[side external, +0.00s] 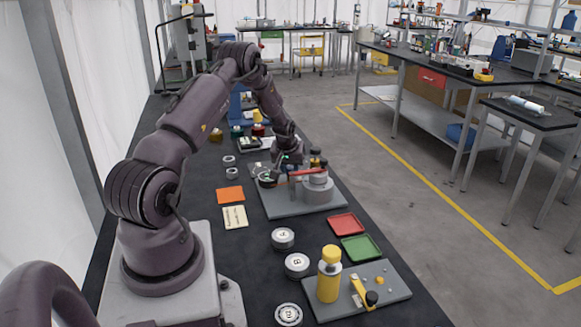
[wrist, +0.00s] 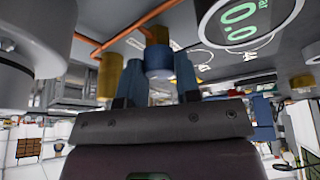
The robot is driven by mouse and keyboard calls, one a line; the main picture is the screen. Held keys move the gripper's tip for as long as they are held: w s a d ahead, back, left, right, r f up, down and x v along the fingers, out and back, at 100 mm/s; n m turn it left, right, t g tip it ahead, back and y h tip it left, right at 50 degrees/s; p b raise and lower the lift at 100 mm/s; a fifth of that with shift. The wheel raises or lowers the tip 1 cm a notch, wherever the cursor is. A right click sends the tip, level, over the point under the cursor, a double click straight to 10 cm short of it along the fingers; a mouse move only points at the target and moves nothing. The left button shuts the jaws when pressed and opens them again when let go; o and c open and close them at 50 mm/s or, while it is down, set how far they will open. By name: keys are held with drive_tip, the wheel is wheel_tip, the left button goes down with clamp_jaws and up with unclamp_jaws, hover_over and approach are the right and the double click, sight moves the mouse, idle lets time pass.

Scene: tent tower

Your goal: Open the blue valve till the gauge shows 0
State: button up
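The blue valve (wrist: 158,62) is a short blue cylinder with a yellow fitting beyond it in the wrist view. My gripper (wrist: 158,78) has one finger on each side of the blue valve, and both fingers appear to touch it. The round gauge (wrist: 248,20) has a dark face and green digits that read 0.0. In the side external view my gripper (side external: 284,165) is down at the grey base plate (side external: 285,209), and the blue valve is hidden there. A dark round face with green, apparently the gauge (side external: 267,178), shows beside it.
A grey cylinder (side external: 318,186) and a red bar (side external: 307,171) stand close to the right of my gripper. An orange pipe (wrist: 120,38) runs near the valve. Red (side external: 345,224) and green (side external: 361,247) trays and a yellow bottle (side external: 329,280) are nearer the camera.

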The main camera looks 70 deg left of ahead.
drive_tip(key=shift+m+t, duration=0.3)
drive_tip(key=shift+m, duration=0.4)
drive_tip(key=o, duration=0.9)
drive_tip(key=v, duration=1.3)
drive_tip(key=shift+a+r, duration=0.1)
drive_tip(key=shift+a, duration=0.15)
drive_tip(key=shift+h, duration=0.3)
